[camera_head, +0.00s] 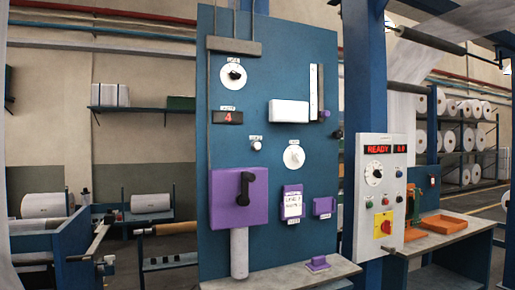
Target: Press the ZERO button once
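I cannot read the word ZERO for certain on any button. A small round pale button (256,145) sits on the blue panel (215,60), under a small white label too small to read. It is to the right of and below a dark counter display (228,117) showing a red 4. A grey control box (366,240) to the right has several small buttons, among them a dark one (399,173), with labels too small to read. My gripper is not in view.
The panel also carries two white dials (233,73), a purple box with a black handle (238,215) and a purple-framed card (292,204). The control box shows READY and has a red knob on yellow (383,223). A grey ledge (280,276) juts out below. An orange tray (443,223) stands right.

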